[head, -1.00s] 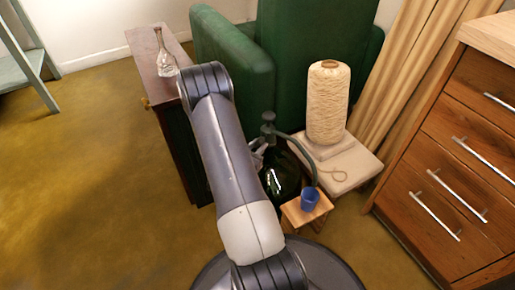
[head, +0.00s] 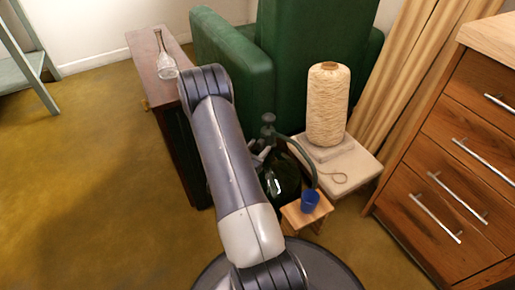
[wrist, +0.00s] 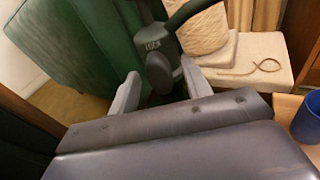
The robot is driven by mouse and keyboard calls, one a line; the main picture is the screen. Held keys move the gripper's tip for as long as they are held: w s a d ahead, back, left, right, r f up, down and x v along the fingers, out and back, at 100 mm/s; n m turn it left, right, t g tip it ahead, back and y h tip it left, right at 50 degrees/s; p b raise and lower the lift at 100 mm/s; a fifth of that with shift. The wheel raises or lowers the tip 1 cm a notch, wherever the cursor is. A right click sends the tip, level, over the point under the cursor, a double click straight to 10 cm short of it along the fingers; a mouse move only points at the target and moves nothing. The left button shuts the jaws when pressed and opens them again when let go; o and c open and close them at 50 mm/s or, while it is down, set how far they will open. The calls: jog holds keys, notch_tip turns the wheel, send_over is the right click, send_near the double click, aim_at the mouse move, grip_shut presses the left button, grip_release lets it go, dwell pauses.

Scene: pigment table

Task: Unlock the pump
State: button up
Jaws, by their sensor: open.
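The pump (head: 268,130) stands on top of a dark green glass bottle (head: 285,182), with a curved hose (head: 304,158) running down to the right towards a blue cup (head: 310,200). In the wrist view the dark pump body (wrist: 157,42) carries small pale lettering, too blurred to read surely. A rounded dark knob (wrist: 160,72) faces me below the lettering. My gripper (wrist: 161,86) is open, with one pale finger to each side of the knob. I cannot tell whether the fingers touch it. My arm hides part of the bottle in the head view.
The blue cup stands on a small wooden stool. A low pale table (head: 352,172) bears a cone of yarn (head: 328,105) close by. A green armchair (head: 235,60) is behind. A dark cabinet (head: 160,85) with a glass vessel (head: 166,62) is left. Drawers (head: 460,150) stand right.

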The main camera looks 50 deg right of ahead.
jog(key=shift+a, duration=0.1)
jog(key=p+v, duration=0.2)
jog(key=v, duration=0.8)
jog(key=shift+a+p, duration=0.3)
jog(key=shift+p, duration=0.1)
jog(key=b+x, duration=0.3)
jog(key=x, duration=0.8)
jog(key=shift+s, duration=0.1)
jog(key=shift+a, duration=0.2)
